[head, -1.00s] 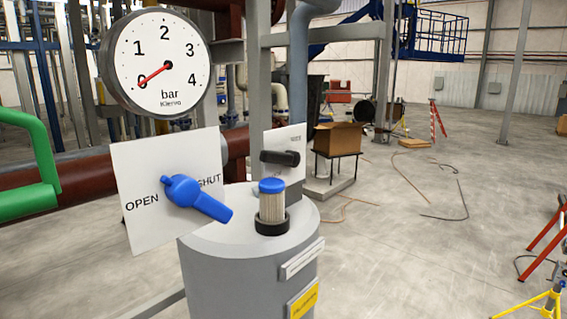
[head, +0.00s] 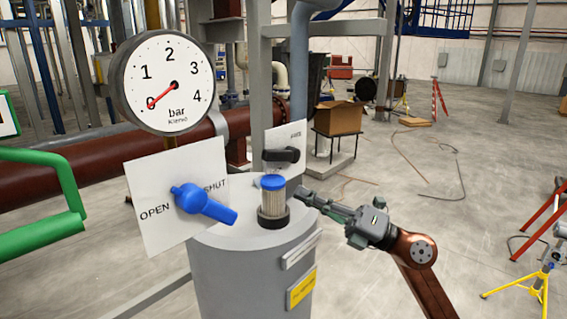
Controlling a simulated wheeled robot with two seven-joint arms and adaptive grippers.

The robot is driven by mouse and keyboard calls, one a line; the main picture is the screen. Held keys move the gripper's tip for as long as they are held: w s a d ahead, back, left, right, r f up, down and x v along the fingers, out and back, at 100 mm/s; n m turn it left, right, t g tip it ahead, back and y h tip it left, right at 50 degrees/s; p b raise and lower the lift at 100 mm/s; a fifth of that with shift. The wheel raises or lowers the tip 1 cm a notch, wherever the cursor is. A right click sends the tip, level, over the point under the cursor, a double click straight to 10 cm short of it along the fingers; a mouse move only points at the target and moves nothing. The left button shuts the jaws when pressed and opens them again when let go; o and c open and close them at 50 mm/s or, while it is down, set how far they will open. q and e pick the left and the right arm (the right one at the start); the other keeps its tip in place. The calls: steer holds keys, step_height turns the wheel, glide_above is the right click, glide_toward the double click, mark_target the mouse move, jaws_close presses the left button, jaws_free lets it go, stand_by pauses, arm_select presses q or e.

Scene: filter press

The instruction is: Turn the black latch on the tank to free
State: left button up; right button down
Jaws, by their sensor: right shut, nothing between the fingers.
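The black latch (head: 282,155) sits in front of a small white plate (head: 298,136) on top of the grey tank (head: 252,272). It lies about level, and the plate's lettering is too small to read surely. My right gripper (head: 304,193) is shut and empty, just right of the tank top. It is to the right of and below the latch in the picture, apart from it. A filter cartridge with a blue cap (head: 273,199) stands on the tank in front of the latch. My left gripper is not in view.
A pressure gauge (head: 168,84) reads about 0 bar. A green rail (head: 45,235) is at the left.

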mark_target(284, 180)
steer(key=s+d+r+n+h, duration=0.3)
steer(key=r+n+h, duration=0.1)
steer(key=r+h, duration=0.5)
steer(key=shift+p+x, duration=2)
steer(key=shift+x, duration=3)
steer(key=shift+a+r, duration=0.1)
